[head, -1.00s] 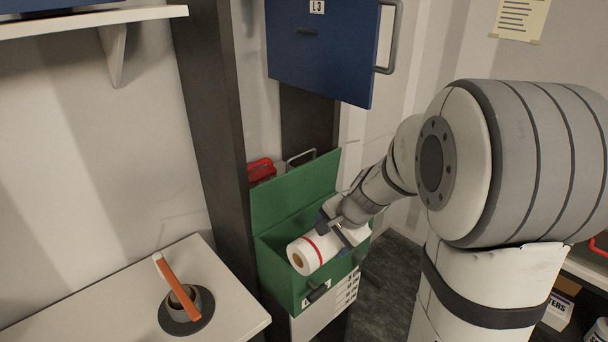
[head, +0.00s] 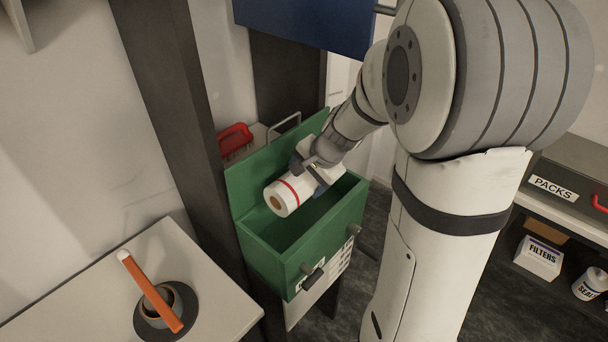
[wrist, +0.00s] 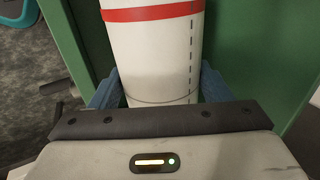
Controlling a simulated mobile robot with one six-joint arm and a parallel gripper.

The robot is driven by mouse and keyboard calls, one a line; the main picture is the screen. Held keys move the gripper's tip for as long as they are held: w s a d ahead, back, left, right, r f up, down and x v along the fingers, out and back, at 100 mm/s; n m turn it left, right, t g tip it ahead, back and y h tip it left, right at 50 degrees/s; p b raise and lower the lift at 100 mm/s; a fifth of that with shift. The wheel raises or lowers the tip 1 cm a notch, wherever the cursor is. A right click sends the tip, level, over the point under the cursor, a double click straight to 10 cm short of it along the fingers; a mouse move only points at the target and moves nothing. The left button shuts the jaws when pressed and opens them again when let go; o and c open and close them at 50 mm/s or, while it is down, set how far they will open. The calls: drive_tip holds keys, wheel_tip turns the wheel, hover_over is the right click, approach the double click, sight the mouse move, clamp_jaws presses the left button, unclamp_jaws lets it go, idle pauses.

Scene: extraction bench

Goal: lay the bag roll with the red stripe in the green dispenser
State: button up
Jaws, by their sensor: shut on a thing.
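The white bag roll with the red stripe (head: 282,197) is held in my gripper (head: 308,175), its brown core end facing the lower left. In the wrist view the roll (wrist: 150,50) sits between the blue fingers, the red band across its far part. The green dispenser (head: 325,242) is an open-topped box with its lid raised at the back. The roll is over the back part of the opening, close to the lid; whether it touches the lid I cannot tell. My gripper hides part of the roll.
A blue cabinet front (head: 305,22) hangs above the dispenser. A dark post (head: 165,110) stands left of it. A white table (head: 215,285) at lower left holds a dark round holder with an orange-handled tool (head: 150,292). A red object (head: 234,138) lies behind the lid.

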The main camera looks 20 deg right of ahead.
drive_tip(key=shift+d+f+b, duration=0.1)
drive_tip(key=shift+f+b, duration=0.45)
drive_tip(key=shift+f, duration=0.2)
drive_tip(key=o, duration=1.3)
drive_tip(key=shift+c, duration=0.2)
drive_tip(key=shift+s, duration=0.1)
drive_tip(key=shift+r, duration=0.1)
drive_tip(key=shift+r+p, duration=4)
drive_tip(key=shift+r, duration=0.95)
